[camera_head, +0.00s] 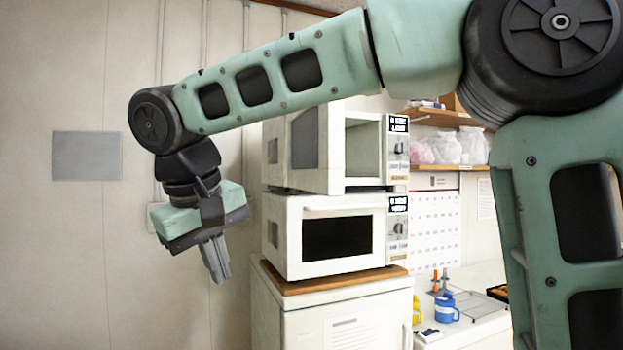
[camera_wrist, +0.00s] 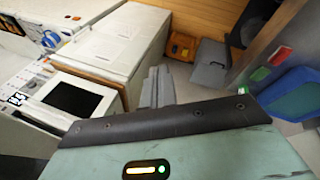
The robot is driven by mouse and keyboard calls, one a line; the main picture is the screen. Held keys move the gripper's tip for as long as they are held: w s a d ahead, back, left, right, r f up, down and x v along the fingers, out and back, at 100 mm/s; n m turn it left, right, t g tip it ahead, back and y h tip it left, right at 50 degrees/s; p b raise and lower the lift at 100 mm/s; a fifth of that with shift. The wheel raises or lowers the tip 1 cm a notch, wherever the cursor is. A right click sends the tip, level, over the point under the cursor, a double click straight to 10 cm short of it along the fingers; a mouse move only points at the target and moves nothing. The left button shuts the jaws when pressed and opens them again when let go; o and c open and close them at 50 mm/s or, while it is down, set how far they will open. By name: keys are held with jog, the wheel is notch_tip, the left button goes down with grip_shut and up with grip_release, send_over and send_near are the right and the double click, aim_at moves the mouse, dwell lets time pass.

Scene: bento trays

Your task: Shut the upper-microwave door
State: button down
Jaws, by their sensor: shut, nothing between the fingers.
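The upper microwave (camera_head: 398,152) is white and stands on top of the lower microwave (camera_head: 292,236). Its door (camera_head: 334,150) is open, swung out on the left side toward the camera, and the pale cavity (camera_head: 364,155) shows to its right. The lower microwave's door, with a dark window, is shut. My gripper (camera_head: 217,262) is shut and empty, pointing down, left of both microwaves and apart from them. Its fingers also show in the wrist view (camera_wrist: 158,88). A white microwave front with a dark window (camera_wrist: 75,98) lies left of them there; I cannot clearly tell which microwave it is.
The microwaves stand on a wooden board (camera_head: 330,282) on a white cabinet (camera_head: 345,318). A counter at right holds a blue mug (camera_head: 446,309) and a wire rack. Shelves (camera_head: 440,116) with bags hang behind.

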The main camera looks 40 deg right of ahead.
jog(key=w+d+r+m+h+p, duration=0.15)
jog(key=d+r+m, duration=0.3)
jog(key=r, duration=0.45)
jog(key=w+d+r+m+h+p, duration=0.1)
jog(key=w+d+r+m+h, duration=0.15)
jog(key=d+r, duration=0.5)
jog(key=d+f+p, duration=0.4)
jog(key=d+f, duration=0.2)
jog(key=d, duration=0.1)
jog(key=shift+s+d+y+p, duration=0.25)
jog(key=shift+s+y+p, duration=0.05)
jog(key=shift+s+y, duration=0.1)
jog(key=shift+f, duration=0.1)
